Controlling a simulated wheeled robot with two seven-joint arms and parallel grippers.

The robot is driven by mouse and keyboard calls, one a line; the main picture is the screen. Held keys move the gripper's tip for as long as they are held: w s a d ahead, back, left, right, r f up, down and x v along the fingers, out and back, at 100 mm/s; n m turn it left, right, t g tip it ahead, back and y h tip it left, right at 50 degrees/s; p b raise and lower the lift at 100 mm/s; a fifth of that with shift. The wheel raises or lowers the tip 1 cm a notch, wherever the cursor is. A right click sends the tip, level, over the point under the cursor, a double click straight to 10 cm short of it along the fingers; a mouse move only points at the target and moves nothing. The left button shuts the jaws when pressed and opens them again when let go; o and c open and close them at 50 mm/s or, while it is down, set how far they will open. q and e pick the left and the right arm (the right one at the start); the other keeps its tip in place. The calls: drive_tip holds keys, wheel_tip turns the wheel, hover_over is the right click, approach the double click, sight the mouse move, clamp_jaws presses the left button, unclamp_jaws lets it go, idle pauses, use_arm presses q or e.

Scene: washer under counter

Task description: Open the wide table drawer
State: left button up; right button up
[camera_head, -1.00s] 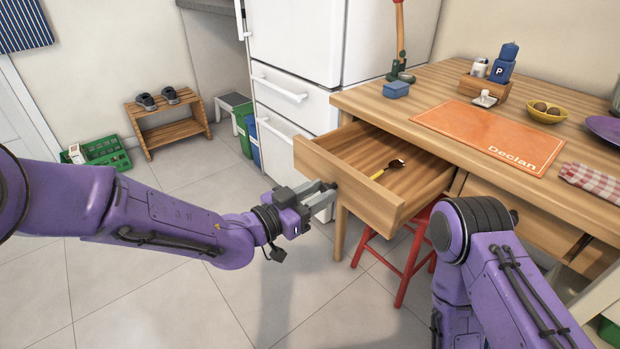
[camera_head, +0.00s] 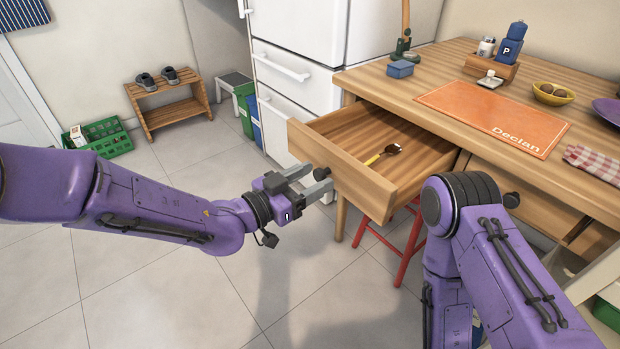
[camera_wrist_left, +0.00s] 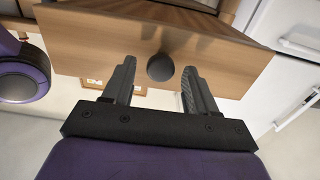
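A wooden table drawer (camera_head: 345,170) is pulled out under the left part of the table top, with its inside in view. A yellow-handled utensil (camera_head: 380,155) lies in it. Its round dark knob (camera_head: 322,173) is on the front panel. My left gripper (camera_head: 319,179) is open at this knob. In the left wrist view the knob (camera_wrist_left: 160,67) shows between the spread fingertips (camera_wrist_left: 158,80), with gaps on both sides. A second drawer front (camera_head: 535,205) to the right, with a dark knob (camera_head: 511,200), looks shut. My right arm shows, but its gripper is hidden.
The table top (camera_head: 440,72) holds an orange mat (camera_head: 490,115), a blue box (camera_head: 400,69), a yellow bowl (camera_head: 553,94) and a caddy. A red stool (camera_head: 405,250) stands under the drawer. A white fridge (camera_head: 295,50) is behind.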

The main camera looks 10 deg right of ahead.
use_arm(q)
drive_tip(key=shift+a, duration=0.15)
drive_tip(key=p+v, duration=0.1)
drive_tip(key=v, duration=0.9)
drive_tip(key=shift+s, duration=0.2)
drive_tip(key=shift+a, duration=0.1)
